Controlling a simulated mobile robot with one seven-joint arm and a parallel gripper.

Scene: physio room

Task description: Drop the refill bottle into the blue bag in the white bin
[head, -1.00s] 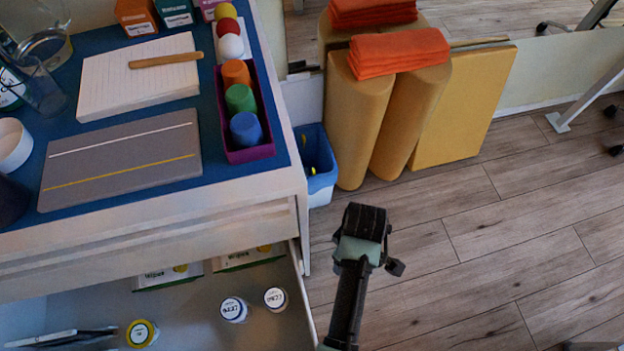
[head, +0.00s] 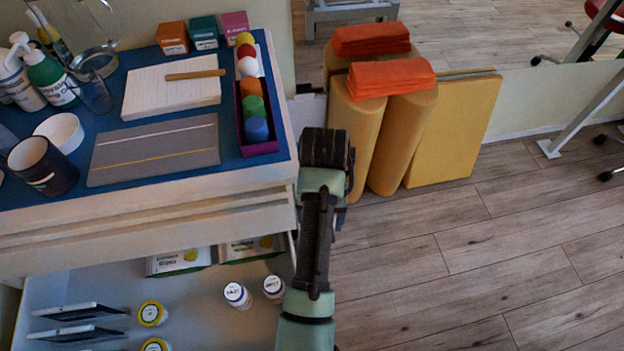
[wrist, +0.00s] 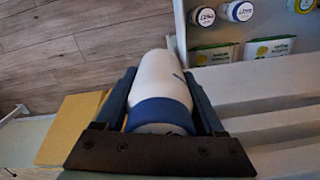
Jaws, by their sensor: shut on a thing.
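In the wrist view my gripper (wrist: 160,78) is shut on the refill bottle (wrist: 157,68), a white bottle with a wide blue band at its near end. The two dark fingers lie along its sides. In the head view my gripper (head: 326,150) is at the right end of the desk unit, and the bottle is hidden from this side. The white bin and its blue bag are hidden behind my arm in the head view, and I do not make them out in the wrist view.
The desk (head: 150,198) stands left of my arm, with an open drawer (head: 200,290) holding several tubs and wipes packs. Yellow bolsters (head: 398,140) with orange towels (head: 390,77) and a yellow board (head: 455,130) stand behind right. The wooden floor (head: 470,250) at right is clear.

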